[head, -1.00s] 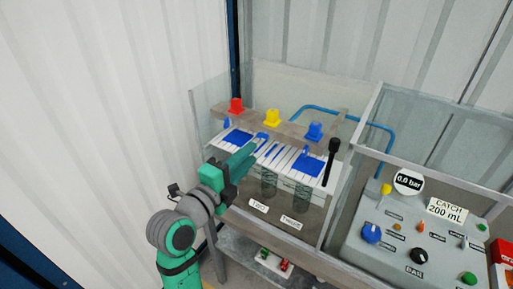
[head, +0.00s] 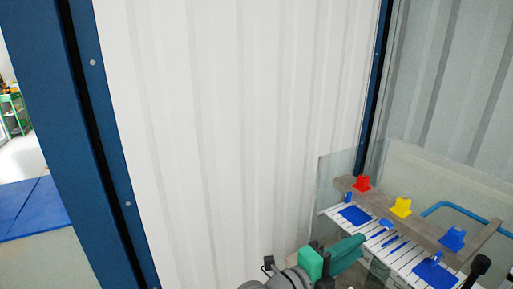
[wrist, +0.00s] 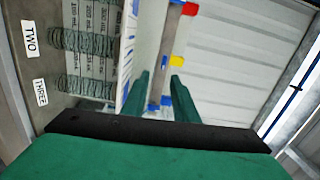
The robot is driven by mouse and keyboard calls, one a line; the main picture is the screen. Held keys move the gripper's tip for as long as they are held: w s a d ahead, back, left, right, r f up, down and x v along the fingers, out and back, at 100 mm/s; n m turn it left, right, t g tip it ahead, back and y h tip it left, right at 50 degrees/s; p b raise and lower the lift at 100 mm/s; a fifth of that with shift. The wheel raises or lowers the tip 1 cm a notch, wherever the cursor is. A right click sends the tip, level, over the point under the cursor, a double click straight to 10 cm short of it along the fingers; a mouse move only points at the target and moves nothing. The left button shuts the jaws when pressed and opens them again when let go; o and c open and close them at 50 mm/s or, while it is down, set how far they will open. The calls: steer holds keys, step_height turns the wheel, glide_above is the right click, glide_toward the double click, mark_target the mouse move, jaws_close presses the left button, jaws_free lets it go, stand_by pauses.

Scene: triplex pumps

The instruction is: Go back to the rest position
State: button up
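My gripper (head: 350,250) shows at the lower right of the head view, in front of the pump bench. In the wrist view its two green fingers (wrist: 157,97) stand apart with nothing seen between them, so it is open and empty. Beyond the fingertips is the brown bar (wrist: 168,50) with a red cap (wrist: 189,8), a yellow cap (wrist: 176,61) and blue parts. In the head view the red cap (head: 362,184), yellow cap (head: 401,207) and blue cap (head: 453,239) sit in a row along the bar.
A clear panel (head: 337,180) stands at the bench's left end. A white corrugated wall (head: 220,130) rises behind and left of my arm. A blue post (head: 100,150) stands at the left, with an opening beyond it. In the wrist view, springs (wrist: 85,40) hang beside labels TWO and THREE.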

steer(key=s+a+f+n+t+y, duration=0.4)
steer(key=a+f+n, duration=0.3)
steer(key=f+n, duration=0.45)
steer(key=s+a+f+n+t+y, duration=0.2)
steer(key=a+f+n+t+y, duration=0.2)
steer(key=a+f+n+y, duration=0.55)
steer(key=s+a+f+n+y, duration=0.1)
steer(key=s+a+f+n, duration=0.15)
steer(key=s+f, duration=0.3)
steer(key=s+a+f+n+y, duration=0.1)
steer(key=s+a+f+n, duration=0.1)
steer(key=s+f+n, duration=0.3)
steer(key=s+a+n, duration=0.1)
steer(key=s+a, duration=0.1)
steer(key=s, duration=0.5)
steer(key=s+a+r+n, duration=0.1)
steer(key=s+a, duration=0.1)
steer(key=s, duration=0.6)
steer(key=shift+s+a+r+y, duration=0.25)
steer(key=shift+a+r+y, duration=0.05)
steer(key=shift+a+y, duration=0.15)
